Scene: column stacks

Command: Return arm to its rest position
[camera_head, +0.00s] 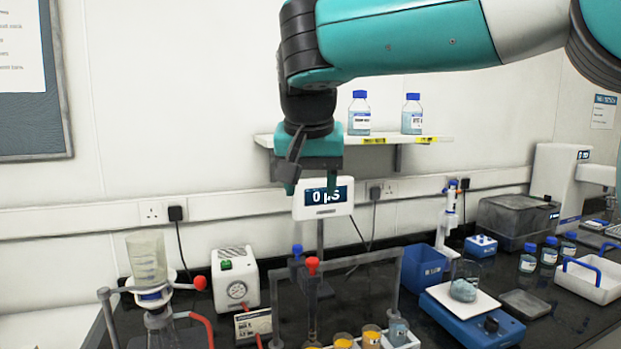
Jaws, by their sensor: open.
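A wall shelf (430,139) carries two blue-capped bottles (359,113) (412,114). Below stand a grey frame (283,308), a white pump box (237,278), a blue balance (470,318) and a glass funnel (147,257). A white carrier (595,285) is at the right.

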